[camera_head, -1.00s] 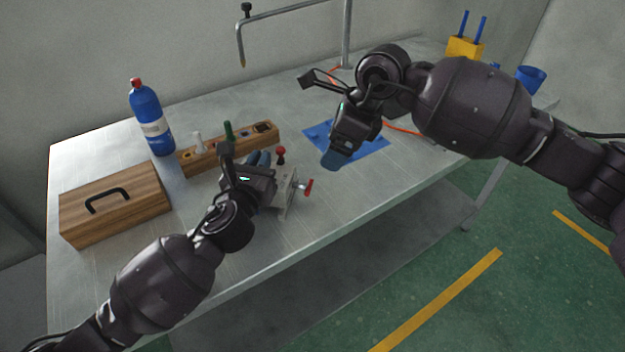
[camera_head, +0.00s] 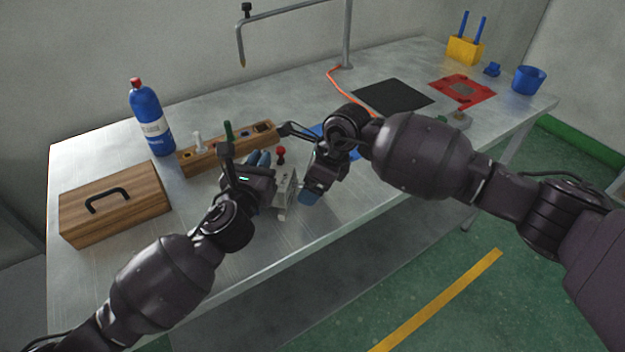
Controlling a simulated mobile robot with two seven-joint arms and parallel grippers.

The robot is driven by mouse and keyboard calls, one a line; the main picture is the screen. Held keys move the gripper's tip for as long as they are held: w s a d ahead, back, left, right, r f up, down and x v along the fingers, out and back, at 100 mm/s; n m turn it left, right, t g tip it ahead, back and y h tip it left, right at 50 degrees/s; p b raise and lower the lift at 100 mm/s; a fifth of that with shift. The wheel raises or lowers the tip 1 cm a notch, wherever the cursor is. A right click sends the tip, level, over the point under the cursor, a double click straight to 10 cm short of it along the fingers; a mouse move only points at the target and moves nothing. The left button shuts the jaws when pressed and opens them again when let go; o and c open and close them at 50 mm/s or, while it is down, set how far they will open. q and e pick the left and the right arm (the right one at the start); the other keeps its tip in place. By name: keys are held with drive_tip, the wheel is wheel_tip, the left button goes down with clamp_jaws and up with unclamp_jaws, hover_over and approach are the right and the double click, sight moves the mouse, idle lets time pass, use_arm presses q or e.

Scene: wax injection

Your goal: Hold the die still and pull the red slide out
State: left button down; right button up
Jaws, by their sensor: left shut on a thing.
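The die (camera_head: 285,188) is a small grey metal block on the table, near the front edge. A red-topped knob (camera_head: 281,152) stands up at its back. My left gripper (camera_head: 262,170) is shut on the die from the left side. The red slide's handle is hidden behind the right gripper. I cannot tell whether the right fingers are apart or closed on it.
A wooden rack (camera_head: 200,160) with a white and a green peg stands behind the die. A blue bottle (camera_head: 150,120) and a wooden box (camera_head: 115,205) are at the left. A blue mat (camera_head: 322,130) lies partly hidden behind my right arm. Black (camera_head: 393,96) and red mats (camera_head: 462,92) lie at the right.

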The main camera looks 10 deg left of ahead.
drive_tip(key=shift+c, duration=0.5)
drive_tip(key=c, duration=1.2)
drive_tip(key=shift+s+d, duration=0.1)
drive_tip(key=shift+d, duration=1.2)
use_arm(q)
drive_tip(key=shift+a, duration=0.1)
use_arm(e)
drive_tip(key=o, duration=1.3)
drive_tip(key=v, duration=1.2)
